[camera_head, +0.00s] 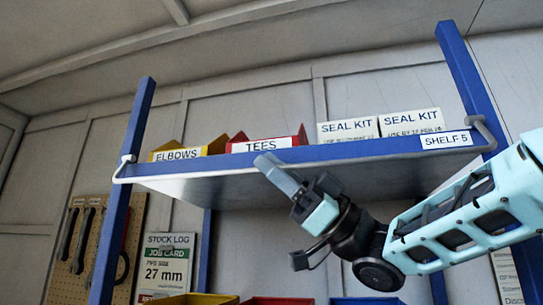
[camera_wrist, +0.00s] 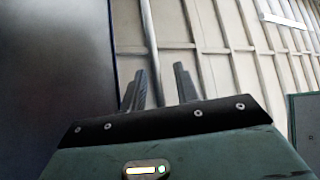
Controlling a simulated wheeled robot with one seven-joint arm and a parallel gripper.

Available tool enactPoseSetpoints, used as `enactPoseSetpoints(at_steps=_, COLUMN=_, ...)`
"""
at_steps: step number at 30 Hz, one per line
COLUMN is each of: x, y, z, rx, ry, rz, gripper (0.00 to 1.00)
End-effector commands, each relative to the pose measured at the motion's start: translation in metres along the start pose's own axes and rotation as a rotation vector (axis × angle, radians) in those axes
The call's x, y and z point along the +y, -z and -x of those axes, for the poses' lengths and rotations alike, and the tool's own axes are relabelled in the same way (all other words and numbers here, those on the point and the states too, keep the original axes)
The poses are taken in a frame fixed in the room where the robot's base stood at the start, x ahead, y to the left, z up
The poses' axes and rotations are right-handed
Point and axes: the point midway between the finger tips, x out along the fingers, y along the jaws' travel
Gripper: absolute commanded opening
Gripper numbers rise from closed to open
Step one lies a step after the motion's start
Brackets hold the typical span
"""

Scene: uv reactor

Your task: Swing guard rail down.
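The guard rail's bent grey end arms show in the head view at the left end (camera_head: 126,166) and right end (camera_head: 486,132) of the shelf (camera_head: 200,166). A thin pale line runs along the shelf's lower front edge between them. My gripper (camera_head: 268,165) reaches up from the right, its fingers overlapping the front edge below the TEES label. In the wrist view the two fingers (camera_wrist: 159,72) stand apart. A pale bar (camera_wrist: 149,40) runs up behind or between them; I cannot tell whether it is the rail or touches a finger.
On the shelf stand a yellow ELBOWS bin (camera_head: 180,153), a red TEES bin (camera_head: 268,143) and two SEAL KIT boxes (camera_head: 348,130). Blue posts (camera_head: 110,235) frame the shelf. More bins (camera_head: 200,299) sit below. A pegboard (camera_head: 85,235) with tools hangs at left.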

Motion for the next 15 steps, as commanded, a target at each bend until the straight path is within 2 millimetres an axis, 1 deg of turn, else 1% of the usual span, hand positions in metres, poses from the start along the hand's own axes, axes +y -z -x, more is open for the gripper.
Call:
enactPoseSetpoints(at_steps=1, x=0.0005, y=0.0005, z=-0.0040, rx=0.000, ry=0.000, rz=-0.001, gripper=0.31)
enactPoseSetpoints(at_steps=3, x=0.0002, y=-0.0002, z=-0.0059, rx=-0.001, ry=-0.001, rz=-0.001, gripper=0.31)
enactPoseSetpoints(at_steps=10, x=-0.0002, y=-0.0008, z=-0.0060, rx=-0.001, ry=-0.001, rz=-0.001, gripper=0.31)
enactPoseSetpoints(at_steps=11, x=-0.0001, y=-0.0007, z=-0.0060, rx=-0.001, ry=-0.001, rz=-0.001, gripper=0.28)
enactPoseSetpoints(at_steps=12, x=-0.0001, y=-0.0007, z=-0.0059, rx=-0.001, ry=-0.001, rz=-0.001, gripper=0.17)
enactPoseSetpoints(at_steps=14, x=-0.0002, y=-0.0007, z=-0.0059, rx=-0.001, ry=-0.001, rz=-0.001, gripper=0.00)
enactPoseSetpoints(at_steps=15, x=-0.0003, y=-0.0008, z=-0.0059, rx=-0.001, ry=-0.001, rz=-0.001, gripper=0.00)
